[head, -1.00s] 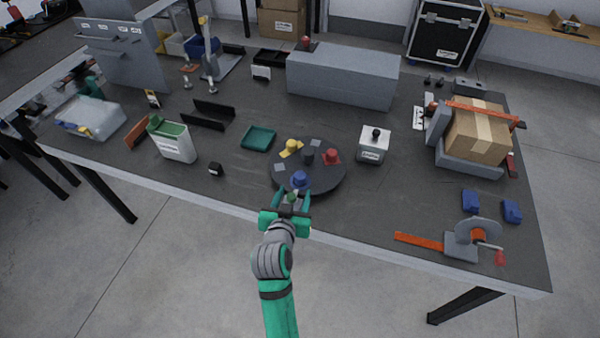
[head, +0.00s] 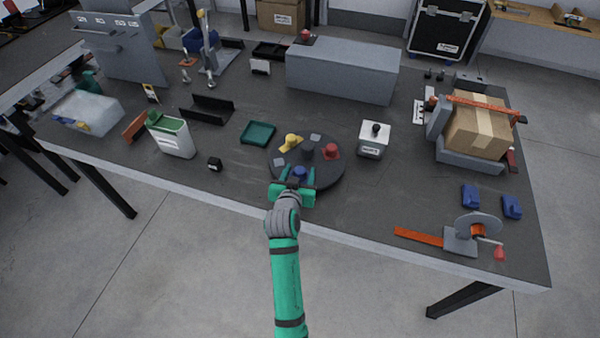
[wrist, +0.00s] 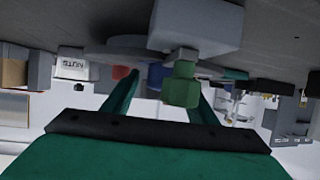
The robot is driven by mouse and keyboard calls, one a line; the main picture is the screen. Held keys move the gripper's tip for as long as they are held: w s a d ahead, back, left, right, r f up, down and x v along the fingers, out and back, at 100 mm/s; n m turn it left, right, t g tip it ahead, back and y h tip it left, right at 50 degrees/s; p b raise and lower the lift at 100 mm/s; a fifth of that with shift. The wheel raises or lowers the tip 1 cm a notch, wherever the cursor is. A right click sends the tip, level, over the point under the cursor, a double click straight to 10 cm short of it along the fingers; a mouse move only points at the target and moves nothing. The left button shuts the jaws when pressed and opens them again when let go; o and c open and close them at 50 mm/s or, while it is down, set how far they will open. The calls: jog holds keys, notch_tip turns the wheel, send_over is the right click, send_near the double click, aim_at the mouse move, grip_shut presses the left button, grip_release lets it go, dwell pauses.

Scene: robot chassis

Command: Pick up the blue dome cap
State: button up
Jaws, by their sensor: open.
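The blue dome cap (head: 299,172) is near the front of a dark round turntable (head: 331,181). My gripper (head: 298,180) is at the turntable's front edge, just in front of the cap and partly covering it. In the wrist view, where the scene appears upside down, my open fingers (wrist: 165,77) reach out with the blue cap (wrist: 156,76) between their tips in the picture. A green piece (wrist: 181,87) on a grey block (wrist: 200,25) stands nearer the camera and partly overlaps the cap. I cannot tell whether a finger touches anything.
Yellow (head: 291,142), red (head: 331,151) and dark pieces (head: 307,151) also stand on the turntable. A green tray (head: 258,133) lies to its left and a white box with a black knob (head: 373,141) to its right.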

jog(key=shift+w+d+f, duration=0.1)
jog(key=shift+w+f, duration=0.1)
jog(key=shift+w, duration=0.2)
jog(key=c, duration=1.1)
